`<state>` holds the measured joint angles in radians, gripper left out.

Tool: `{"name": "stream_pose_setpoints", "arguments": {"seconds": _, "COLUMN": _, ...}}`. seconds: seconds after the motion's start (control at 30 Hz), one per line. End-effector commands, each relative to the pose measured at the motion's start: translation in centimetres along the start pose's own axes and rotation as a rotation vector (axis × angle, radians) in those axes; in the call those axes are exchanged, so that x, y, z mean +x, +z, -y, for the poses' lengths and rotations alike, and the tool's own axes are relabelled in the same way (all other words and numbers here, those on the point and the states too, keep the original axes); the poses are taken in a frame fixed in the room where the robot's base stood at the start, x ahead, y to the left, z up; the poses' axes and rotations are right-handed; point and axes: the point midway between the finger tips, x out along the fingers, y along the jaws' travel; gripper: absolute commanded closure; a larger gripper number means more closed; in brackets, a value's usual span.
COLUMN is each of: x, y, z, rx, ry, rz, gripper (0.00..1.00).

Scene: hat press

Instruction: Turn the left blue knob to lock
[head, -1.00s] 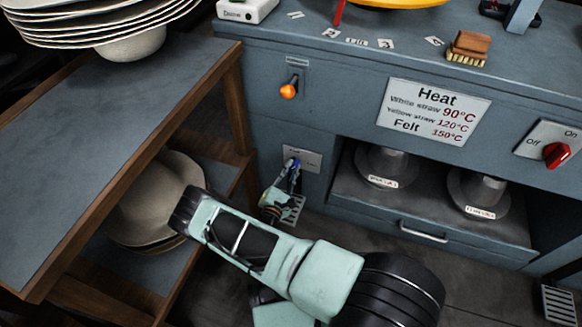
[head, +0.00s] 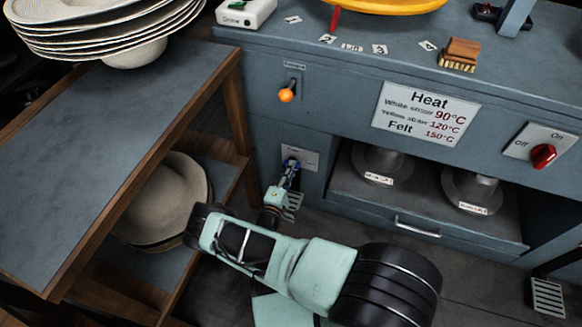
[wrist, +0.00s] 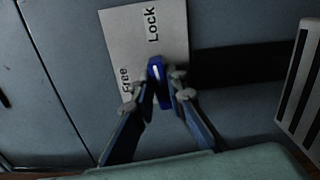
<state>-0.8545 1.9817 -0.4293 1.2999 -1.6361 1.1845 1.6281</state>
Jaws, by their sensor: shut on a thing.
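The blue knob (wrist: 157,69) sits on a pale plate (wrist: 122,40) marked "Free" and "Lock" in the wrist view. The white mark on the knob points up in that picture, between the two words and nearer to "Lock". My gripper (wrist: 157,88) is shut on the knob, one finger on each side. In the head view the plate (head: 308,156) is low on the cabinet front, and my gripper (head: 290,170) reaches it from below. There the knob is mostly hidden by the fingers.
A wooden shelf unit (head: 110,150) with hats stands close on the left of my arm. An orange-tipped lever (head: 286,96) is above the plate. A red knob (head: 543,155) and an open bay with metal hat forms (head: 375,165) are to the right.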

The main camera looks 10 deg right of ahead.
Motion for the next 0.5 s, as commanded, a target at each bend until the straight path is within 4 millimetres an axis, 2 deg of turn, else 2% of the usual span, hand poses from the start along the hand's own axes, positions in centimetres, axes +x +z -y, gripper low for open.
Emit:
{"name": "stream_pose_setpoints", "arguments": {"seconds": 0.2, "x": -0.12, "y": -0.03, "z": 0.07, "rx": 0.096, "ry": -0.001, "rz": -0.001, "gripper": 1.00}}
{"name": "stream_pose_setpoints", "arguments": {"seconds": 0.5, "x": -0.13, "y": -0.07, "z": 0.21, "rx": 0.145, "ry": -0.001, "rz": -0.001, "gripper": 1.00}}
